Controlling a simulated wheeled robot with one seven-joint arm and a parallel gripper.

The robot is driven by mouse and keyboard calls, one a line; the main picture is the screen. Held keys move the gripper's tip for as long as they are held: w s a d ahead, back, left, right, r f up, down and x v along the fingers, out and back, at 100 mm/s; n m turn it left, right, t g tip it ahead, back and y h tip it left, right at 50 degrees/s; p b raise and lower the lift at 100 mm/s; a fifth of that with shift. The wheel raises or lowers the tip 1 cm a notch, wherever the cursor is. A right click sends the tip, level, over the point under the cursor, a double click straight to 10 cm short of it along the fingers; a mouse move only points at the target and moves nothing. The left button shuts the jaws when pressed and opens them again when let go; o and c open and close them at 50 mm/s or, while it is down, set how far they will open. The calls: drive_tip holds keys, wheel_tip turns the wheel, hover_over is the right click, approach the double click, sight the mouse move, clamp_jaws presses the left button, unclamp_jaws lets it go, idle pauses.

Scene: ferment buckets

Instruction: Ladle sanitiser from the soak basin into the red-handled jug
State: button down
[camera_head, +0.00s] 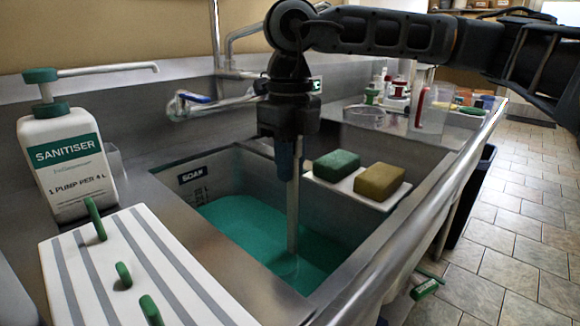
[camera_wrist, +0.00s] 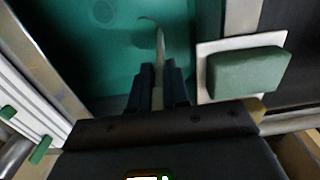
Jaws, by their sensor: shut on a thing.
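My gripper (camera_head: 288,155) points down over the soak basin (camera_head: 225,178), shut on the upright handle of a ladle (camera_head: 293,215). The ladle's lower end dips into the green sanitiser (camera_head: 240,235); its bowl is hard to make out under the surface. In the wrist view my gripper (camera_wrist: 159,85) holds the ladle handle (camera_wrist: 160,45), with green liquid (camera_wrist: 85,30) beyond it. The red-handled jug (camera_head: 432,108) is clear and stands on the counter at the back right, away from my gripper. Its fill level is unclear.
A green sponge (camera_head: 337,163) and a brown sponge (camera_head: 379,181) lie on a white tray right of the basin. A sanitiser pump bottle (camera_head: 62,160) and a striped white board with green handles (camera_head: 130,275) are at left. A clear round dish (camera_head: 364,117) stands near the jug.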

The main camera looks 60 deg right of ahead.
wheel_tip(320, 180, up, 24)
drive_tip(key=p, duration=1.2)
drive_tip(key=shift+r, duration=0.25)
idle(1.5)
idle(0.8)
